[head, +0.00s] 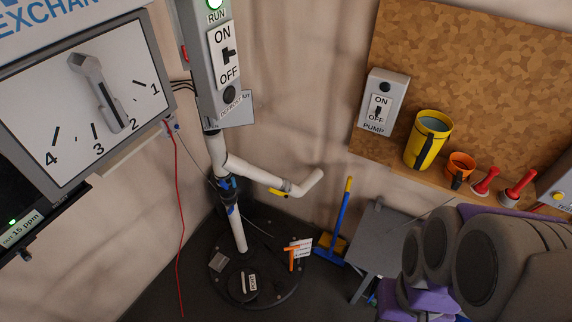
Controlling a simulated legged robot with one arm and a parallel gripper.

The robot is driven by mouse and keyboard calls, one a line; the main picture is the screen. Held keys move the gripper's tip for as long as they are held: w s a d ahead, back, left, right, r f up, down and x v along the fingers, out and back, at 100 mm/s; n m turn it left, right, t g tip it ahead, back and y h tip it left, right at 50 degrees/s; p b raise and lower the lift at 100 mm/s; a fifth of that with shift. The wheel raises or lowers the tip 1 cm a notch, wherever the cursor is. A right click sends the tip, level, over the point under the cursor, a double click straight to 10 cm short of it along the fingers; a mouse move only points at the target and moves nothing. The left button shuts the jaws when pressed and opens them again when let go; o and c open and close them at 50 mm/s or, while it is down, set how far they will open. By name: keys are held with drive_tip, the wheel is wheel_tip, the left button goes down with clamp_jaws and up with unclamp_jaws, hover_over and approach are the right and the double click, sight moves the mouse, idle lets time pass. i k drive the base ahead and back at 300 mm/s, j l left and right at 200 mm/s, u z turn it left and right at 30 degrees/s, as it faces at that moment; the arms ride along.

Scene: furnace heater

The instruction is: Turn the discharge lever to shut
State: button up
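A white pipe (240,228) rises from a dark round floor lid (262,290) in the corner. A blue fitting (228,184) sits on it, and a white side pipe (307,184) branches off to the right. A small yellow lever (280,193) is on this side pipe, seemingly lying along it. No readable label marks it as the discharge lever, and its exact angle is too small to tell. My arm fills the lower right, well apart from the pipe. My gripper is not in view.
A grey control box (223,55) and a dial panel (85,100) are at the left. A pump switch (380,102), yellow mug (428,140) and orange cup (458,168) are at the right. A blue broom (340,225) and grey stand (388,240) occupy the floor near the pipe.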

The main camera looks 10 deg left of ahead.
sight(285, 195)
drive_tip(key=i+j+u, duration=0.1)
drive_tip(key=i+u, duration=0.15)
drive_tip(key=u, duration=0.15)
drive_tip(key=i+u, duration=0.3)
drive_tip(key=u, duration=0.15)
drive_tip(key=i+u, duration=0.4)
drive_tip(key=k, duration=0.1)
